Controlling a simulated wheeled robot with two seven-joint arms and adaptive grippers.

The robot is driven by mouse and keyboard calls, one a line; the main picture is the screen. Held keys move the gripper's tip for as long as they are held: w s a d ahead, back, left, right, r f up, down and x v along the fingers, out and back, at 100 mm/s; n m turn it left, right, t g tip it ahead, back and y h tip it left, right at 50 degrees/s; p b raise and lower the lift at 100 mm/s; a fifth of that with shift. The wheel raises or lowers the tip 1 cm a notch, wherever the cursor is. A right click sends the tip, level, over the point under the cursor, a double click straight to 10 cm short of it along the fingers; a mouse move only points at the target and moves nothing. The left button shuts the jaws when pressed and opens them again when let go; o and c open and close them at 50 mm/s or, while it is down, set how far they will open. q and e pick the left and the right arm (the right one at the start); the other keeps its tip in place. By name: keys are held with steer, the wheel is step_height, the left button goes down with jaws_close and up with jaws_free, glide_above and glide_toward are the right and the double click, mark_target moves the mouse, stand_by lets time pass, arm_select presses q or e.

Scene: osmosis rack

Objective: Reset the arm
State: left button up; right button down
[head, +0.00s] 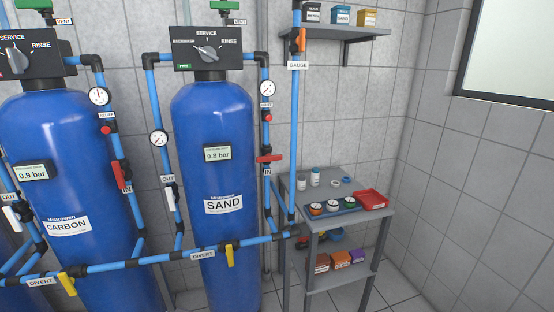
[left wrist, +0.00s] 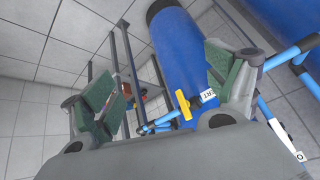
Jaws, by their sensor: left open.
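My left gripper (left wrist: 163,80) shows in the left wrist view. Its two green-padded fingers are spread wide, and nothing is between them. Beyond the fingers, a blue tank (left wrist: 180,45) and a yellow valve handle (left wrist: 183,104) on a blue pipe show, apart from the gripper as far as I can tell. Neither arm shows in the head view. My right gripper is in neither view.
The head view shows the sand tank (head: 213,140) and carbon tank (head: 65,140) with blue pipes and valves. A grey table (head: 340,222) with a red tray (head: 370,200) stands right of them. A shelf (head: 345,33) hangs above. Floor at right is clear.

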arm_select(q)
steer(key=s+f+g, duration=0.3)
steer(key=s+f, duration=0.3)
steer(key=s, duration=0.5)
step_height(320, 180, down, 25)
steer(key=s+g+p, duration=0.1)
steer(key=s+p, duration=0.2)
steer(key=p, duration=0.6)
steer(key=s+a+f+p, duration=0.1)
steer(key=s+f+p, duration=0.1)
steer(key=s, duration=0.5)
steer(key=s+a+f+g+p, duration=0.1)
steer(key=s+a+f+p, duration=0.1)
steer(key=s+f, duration=0.3)
steer(key=s+a+f+p, duration=0.1)
steer(key=s+f+p, duration=0.3)
steer(key=s, duration=0.5)
steer(key=shift+s+a+f+g, duration=0.15)
steer(key=shift+s+a+g, duration=0.15)
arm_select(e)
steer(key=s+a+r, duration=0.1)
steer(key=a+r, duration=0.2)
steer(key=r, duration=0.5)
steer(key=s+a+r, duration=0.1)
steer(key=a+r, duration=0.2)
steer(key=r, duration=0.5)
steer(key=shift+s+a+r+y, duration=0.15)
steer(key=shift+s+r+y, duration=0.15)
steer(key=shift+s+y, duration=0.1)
